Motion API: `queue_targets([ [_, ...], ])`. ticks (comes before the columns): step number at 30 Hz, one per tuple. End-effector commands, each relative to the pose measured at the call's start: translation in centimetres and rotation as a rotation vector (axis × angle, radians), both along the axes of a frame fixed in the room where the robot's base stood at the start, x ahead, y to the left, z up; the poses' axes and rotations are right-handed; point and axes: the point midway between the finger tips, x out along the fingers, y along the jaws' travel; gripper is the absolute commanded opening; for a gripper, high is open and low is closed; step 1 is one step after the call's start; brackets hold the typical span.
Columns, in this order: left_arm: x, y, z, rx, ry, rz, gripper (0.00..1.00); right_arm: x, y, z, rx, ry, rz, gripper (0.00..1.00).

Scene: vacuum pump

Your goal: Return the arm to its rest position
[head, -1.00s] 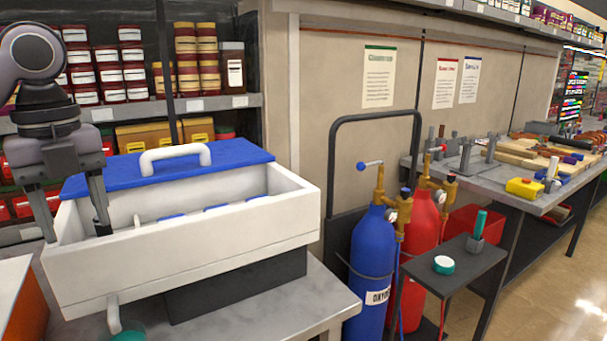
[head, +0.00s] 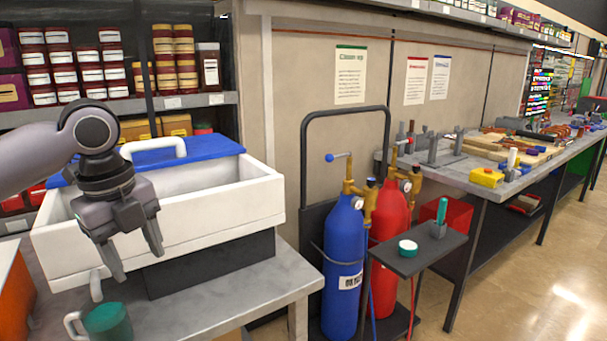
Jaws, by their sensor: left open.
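My left arm (head: 30,158) comes in from the left edge. Its gripper (head: 138,262) points downward with its two fingers apart and nothing between them. It is in front of the white box (head: 235,208) and hides part of its front wall and inside. The box has a blue lid (head: 210,146) with a white handle, set back so that the front of the box is open. My right gripper is not in view.
The box stands on a dark block (head: 215,265) on a grey table (head: 245,300). A green mug (head: 107,322) is at the table's front, below my gripper. Blue (head: 342,255) and red (head: 389,225) gas cylinders stand right of the table. Shelves with jars are behind.

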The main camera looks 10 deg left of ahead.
Motion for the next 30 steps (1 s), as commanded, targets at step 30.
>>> queue_targets([
  [30,0.3,-20.1,-24.9,-0.771,-0.153,0.644,0.56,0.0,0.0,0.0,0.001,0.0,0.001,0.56],
])
